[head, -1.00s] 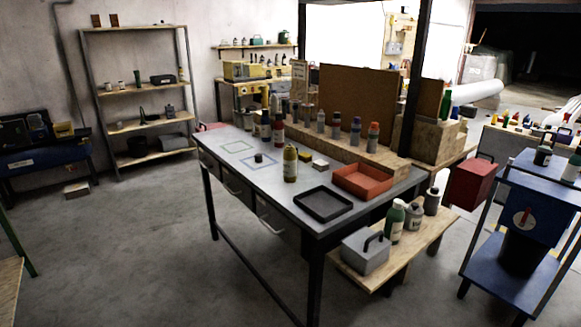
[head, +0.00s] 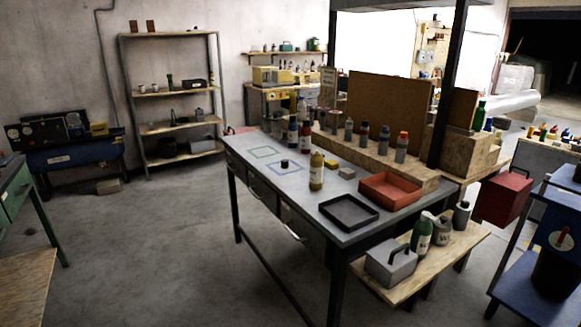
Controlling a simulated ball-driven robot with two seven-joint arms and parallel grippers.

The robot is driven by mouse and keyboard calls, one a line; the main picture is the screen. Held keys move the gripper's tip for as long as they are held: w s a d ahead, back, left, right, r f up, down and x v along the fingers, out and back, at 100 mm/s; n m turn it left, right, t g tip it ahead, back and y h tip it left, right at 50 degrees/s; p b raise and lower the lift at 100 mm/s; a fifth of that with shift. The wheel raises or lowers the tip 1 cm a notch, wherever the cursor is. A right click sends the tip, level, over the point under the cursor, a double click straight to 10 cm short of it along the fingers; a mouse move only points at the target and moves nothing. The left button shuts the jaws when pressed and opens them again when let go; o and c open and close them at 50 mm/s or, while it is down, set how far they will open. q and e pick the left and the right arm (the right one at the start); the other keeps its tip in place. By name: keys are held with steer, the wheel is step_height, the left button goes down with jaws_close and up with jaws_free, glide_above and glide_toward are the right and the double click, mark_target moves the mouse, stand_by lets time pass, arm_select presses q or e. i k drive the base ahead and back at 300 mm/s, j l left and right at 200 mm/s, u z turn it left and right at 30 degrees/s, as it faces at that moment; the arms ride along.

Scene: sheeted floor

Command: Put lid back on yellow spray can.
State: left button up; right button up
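The yellow spray can (head: 317,172) stands upright on the grey workbench (head: 300,207), near its front edge and behind the black tray. A small dark cap-like piece (head: 284,163) lies on the bench to the left of the can, at the blue outlined square; it may be the lid, but it is too small to be sure. The can's top is too small to make out in detail. Neither of my grippers shows in the head view.
A black tray (head: 349,212) and a red tray (head: 391,189) lie on the bench, right of the can. Several spray cans stand along the wooden ledge behind. A green bench (head: 17,190) is at the left edge. The floor (head: 165,240) in front of the workbench is clear.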

mark_target(317, 159)
steer(key=i+j+z, duration=0.3)
steer(key=i+j, duration=0.3)
steer(key=i+j+z, duration=0.35)
steer(key=i+j, duration=0.3)
steer(key=i+j+z, duration=0.15)
steer(key=i+j, duration=0.15)
steer(key=j, duration=0.2)
steer(key=i+j+z, duration=0.15)
steer(key=j, duration=0.3)
steer(key=i+j+z, duration=0.2)
steer(key=j, duration=0.25)
steer(key=i, duration=0.1)
